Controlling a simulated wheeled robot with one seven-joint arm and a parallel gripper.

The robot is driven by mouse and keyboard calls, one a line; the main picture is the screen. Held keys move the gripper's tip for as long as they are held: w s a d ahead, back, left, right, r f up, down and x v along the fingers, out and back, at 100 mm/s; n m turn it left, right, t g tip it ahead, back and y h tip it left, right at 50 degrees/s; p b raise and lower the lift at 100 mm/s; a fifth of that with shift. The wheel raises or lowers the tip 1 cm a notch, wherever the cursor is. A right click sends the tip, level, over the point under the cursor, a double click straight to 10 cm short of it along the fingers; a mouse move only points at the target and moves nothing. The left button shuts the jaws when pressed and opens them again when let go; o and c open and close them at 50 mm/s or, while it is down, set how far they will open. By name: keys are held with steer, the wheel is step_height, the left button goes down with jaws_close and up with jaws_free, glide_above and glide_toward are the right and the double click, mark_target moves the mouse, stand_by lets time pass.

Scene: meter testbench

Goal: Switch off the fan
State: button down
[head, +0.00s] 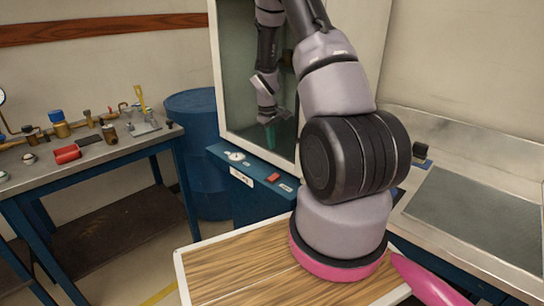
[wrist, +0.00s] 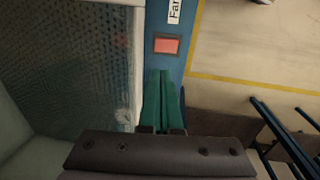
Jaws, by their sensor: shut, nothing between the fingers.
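A red rectangular switch (head: 273,177) sits on the sloped blue panel (head: 225,152) below the glass front. It also shows in the wrist view (wrist: 166,46), with a white label (wrist: 174,11) beside it that reads "Fan", cut off at the frame edge. I cannot tell the height gap or which way the switch is set. No fan is clearly visible.
A round white dial (head: 235,156) is on the panel left of the switch. The glass pane (wrist: 65,60) stands right beside the fingers. A workbench (head: 90,150) with fittings and a blue barrel (head: 192,105) are at left. A wooden-topped surface (head: 235,270) is in front.

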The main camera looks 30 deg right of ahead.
mark_target(275, 175)
steer(key=f, duration=0.4)
steer(key=d+f, duration=0.1)
steer(key=f, duration=0.8)
steer(key=shift+w+d, duration=0.25)
steer(key=shift+d+f, duration=0.1)
steer(key=shift+f, duration=0.05)
steer(key=shift+s, duration=0.1)
steer(key=shift+s+a, duration=0.2)
steer(key=shift+a, duration=0.55)
steer(key=shift+r, duration=0.25)
steer(key=shift+w+r, duration=0.1)
steer(key=shift+r, duration=0.2)
step_height(275, 175, up, 13)
steer(key=a, duration=0.1)
steer(key=shift+s+a, duration=0.3)
steer(key=shift+s, duration=0.1)
